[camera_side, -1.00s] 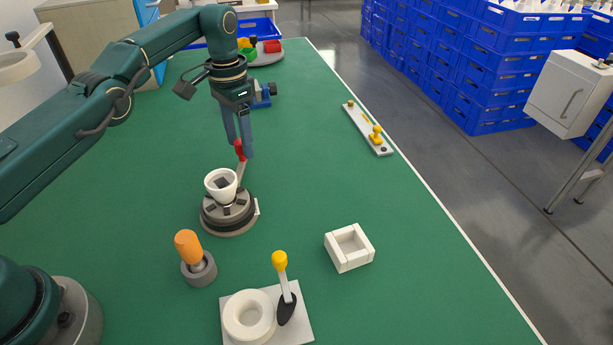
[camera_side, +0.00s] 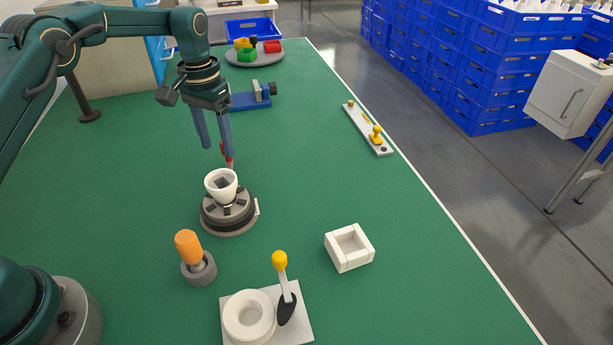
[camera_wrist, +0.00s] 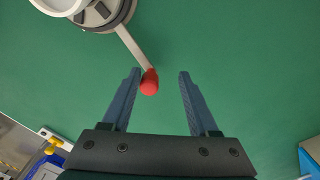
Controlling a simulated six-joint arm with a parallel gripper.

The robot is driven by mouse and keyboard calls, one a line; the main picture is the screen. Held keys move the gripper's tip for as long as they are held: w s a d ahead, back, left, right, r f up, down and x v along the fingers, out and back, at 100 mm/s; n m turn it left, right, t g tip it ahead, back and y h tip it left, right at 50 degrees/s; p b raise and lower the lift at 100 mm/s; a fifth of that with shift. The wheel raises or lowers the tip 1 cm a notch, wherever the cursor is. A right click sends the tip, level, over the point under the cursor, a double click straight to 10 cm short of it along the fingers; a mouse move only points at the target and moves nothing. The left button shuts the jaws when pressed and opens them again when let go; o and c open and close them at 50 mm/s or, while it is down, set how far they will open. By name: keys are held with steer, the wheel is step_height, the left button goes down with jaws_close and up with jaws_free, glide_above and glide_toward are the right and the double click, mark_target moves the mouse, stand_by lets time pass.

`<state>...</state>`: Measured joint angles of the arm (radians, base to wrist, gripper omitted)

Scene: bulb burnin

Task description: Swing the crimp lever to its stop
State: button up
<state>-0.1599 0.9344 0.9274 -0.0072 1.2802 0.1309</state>
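The crimp lever is a pale bar with a red knob (camera_side: 227,153), rising from the far side of the dark round fixture (camera_side: 229,213). A white cup (camera_side: 221,185) sits on top of that fixture. In the wrist view the red knob (camera_wrist: 149,82) is between my fingers, close to the left one; I cannot tell whether they touch. My gripper (camera_side: 219,151) is open, its fingers pointing down at the lever's end. It also shows in the wrist view (camera_wrist: 161,71), with a clear gap on the knob's right.
An orange-handled tool (camera_side: 188,246) stands in a grey holder in front. Nearby are a white plate (camera_side: 300,327) with a ring and yellow-knobbed lever, and a white square box (camera_side: 349,247). A blue vise-like device (camera_side: 252,97) lies behind my gripper.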

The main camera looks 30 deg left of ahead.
steer(key=shift+s+a+n, duration=0.25)
steer(key=shift+n, duration=0.05)
steer(key=shift+r, duration=0.4)
steer(key=s+d+r+t, duration=0.2)
steer(key=s+r, duration=0.1)
steer(key=r, duration=0.6)
steer(key=s+d+r+t, duration=0.1)
steer(key=s+d+r, duration=0.15)
steer(key=r, duration=0.55)
steer(key=s+d+f+t, duration=0.1)
steer(key=s+f, duration=0.1)
steer(key=s, duration=0.6)
steer(key=s+d+f+m+t, duration=0.1)
steer(key=s+f, duration=0.1)
steer(key=s, duration=0.6)
steer(key=shift+s+t, duration=0.25)
steer(key=shift+t, duration=0.05)
